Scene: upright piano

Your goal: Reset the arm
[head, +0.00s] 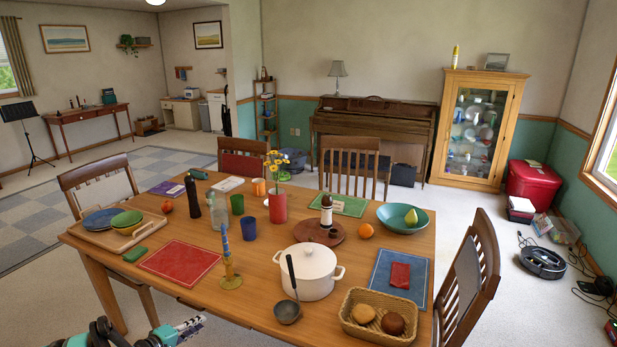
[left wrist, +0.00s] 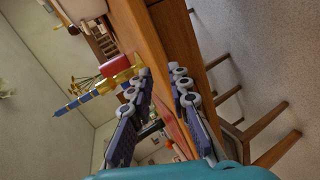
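My left gripper (head: 192,326) is low at the left of the head view, in front of the table's near-left edge. In the left wrist view its two fingers (left wrist: 163,72) stand apart with nothing held between them. The wooden dining table (head: 190,258) lies beyond it, and its edge shows tilted in the left wrist view (left wrist: 150,30). A blue candle in a yellow holder (head: 230,280) stands upright on the table. The candle and holder also show in the left wrist view (left wrist: 100,85), beyond the fingers. My right gripper is in neither view.
A white pot (head: 318,272), a ladle (head: 287,312) and a bread basket (head: 352,329) stand at the table's near side. A red placemat (head: 180,260) lies on the left. Chairs surround the table, one (head: 470,270) at the right.

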